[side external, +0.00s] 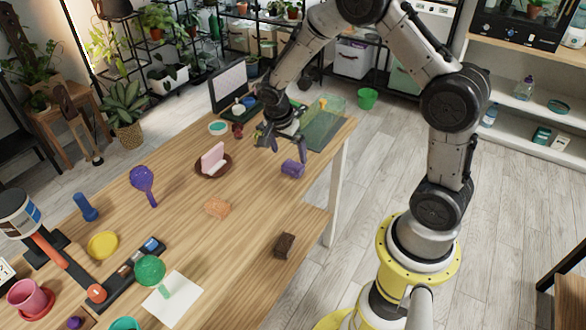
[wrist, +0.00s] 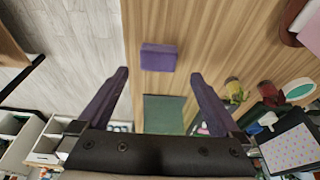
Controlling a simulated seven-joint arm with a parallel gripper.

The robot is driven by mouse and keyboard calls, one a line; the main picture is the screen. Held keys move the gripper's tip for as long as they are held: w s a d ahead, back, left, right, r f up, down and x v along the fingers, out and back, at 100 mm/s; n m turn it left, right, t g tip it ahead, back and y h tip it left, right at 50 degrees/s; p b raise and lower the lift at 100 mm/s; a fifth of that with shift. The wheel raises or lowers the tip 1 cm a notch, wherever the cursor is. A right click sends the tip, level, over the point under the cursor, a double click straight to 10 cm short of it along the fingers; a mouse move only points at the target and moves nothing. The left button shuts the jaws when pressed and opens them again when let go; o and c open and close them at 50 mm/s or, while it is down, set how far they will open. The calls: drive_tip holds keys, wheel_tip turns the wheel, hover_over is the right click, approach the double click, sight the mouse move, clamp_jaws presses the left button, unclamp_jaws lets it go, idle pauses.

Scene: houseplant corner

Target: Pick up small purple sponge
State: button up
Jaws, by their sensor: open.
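The small purple sponge (side external: 293,168) lies on the wooden table near its right edge in the side view. In the wrist view the purple sponge (wrist: 158,57) shows as a block just beyond my fingertips, roughly centred between them. My gripper (side external: 268,143) is above the table, to the upper left of the sponge in the side view. In the wrist view my gripper (wrist: 159,75) has its two dark purple fingers spread wide with nothing between them. The sponge is apart from the fingers and fully visible.
A brown saucer (side external: 229,170) holding a pink block (side external: 213,158) stands left of the sponge. A green tray (side external: 322,132) is behind it. An orange block (side external: 217,207) and a dark brown block (side external: 284,245) lie nearer the front. Table around the sponge is bare.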

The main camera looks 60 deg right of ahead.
sight(293, 164)
drive_tip(key=shift+x, duration=2.8)
drive_tip(key=shift+s+d, duration=0.1)
drive_tip(key=shift+s, duration=0.05)
drive_tip(key=c, duration=1.3)
drive_tip(key=shift+o, duration=0.2)
drive_tip(key=shift+r, duration=0.15)
